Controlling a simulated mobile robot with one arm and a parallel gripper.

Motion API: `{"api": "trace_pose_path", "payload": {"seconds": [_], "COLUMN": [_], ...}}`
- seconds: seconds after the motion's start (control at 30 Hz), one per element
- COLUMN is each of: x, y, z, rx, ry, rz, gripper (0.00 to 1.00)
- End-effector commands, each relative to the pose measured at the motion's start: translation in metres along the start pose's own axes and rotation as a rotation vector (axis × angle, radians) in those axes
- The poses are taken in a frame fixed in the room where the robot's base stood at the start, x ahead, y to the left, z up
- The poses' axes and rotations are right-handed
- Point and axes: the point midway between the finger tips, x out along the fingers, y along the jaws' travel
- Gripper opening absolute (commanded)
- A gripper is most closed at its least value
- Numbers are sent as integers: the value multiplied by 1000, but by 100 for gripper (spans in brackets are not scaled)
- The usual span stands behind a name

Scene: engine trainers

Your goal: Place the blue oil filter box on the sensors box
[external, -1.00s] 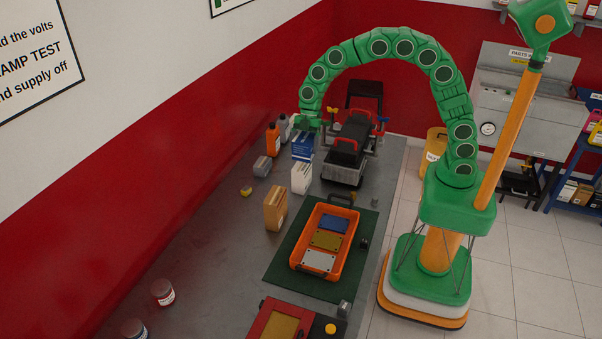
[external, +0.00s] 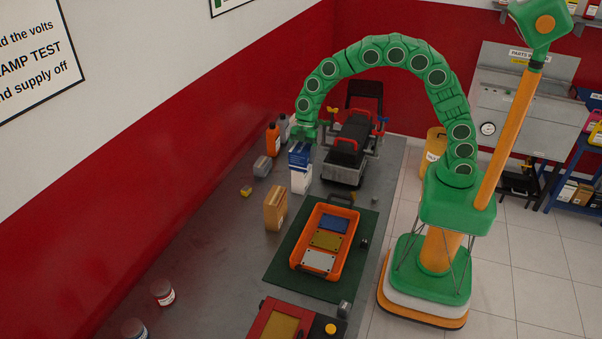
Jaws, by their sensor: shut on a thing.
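The blue oil filter box (external: 299,155) is in my gripper (external: 302,138), which is shut on its top and points down over the far part of the bench. A white box (external: 301,181) stands upright directly under the blue box in the picture. The blue box covers the white box's top, so I cannot tell whether they touch. A tan box (external: 276,208) stands nearer on the bench, apart from both. Labels are too small to read, so I cannot tell for sure which one is the sensors box.
An orange bottle (external: 272,139) and a grey bottle (external: 284,127) stand behind, with a small grey item (external: 262,166) at left. An engine trainer (external: 346,160) is close on the right. An orange tray (external: 298,262) lies on a green mat (external: 279,279). The near-left bench is mostly clear.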

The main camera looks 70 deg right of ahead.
Motion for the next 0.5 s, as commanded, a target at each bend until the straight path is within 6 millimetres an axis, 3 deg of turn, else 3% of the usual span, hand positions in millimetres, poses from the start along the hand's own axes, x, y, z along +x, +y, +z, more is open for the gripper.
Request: {"api": "trace_pose_path", "payload": {"seconds": [0.03, 0.07, 0.13, 0.5], "x": [1, 1, 1, -4], "y": [0, 0, 0, 0], "z": [0, 0, 0, -1], "rx": [0, 0, 0, 0], "ry": [1, 1, 1, 0], "rz": [0, -1, 0, 1], "gripper": [41, 87, 98, 100]}}
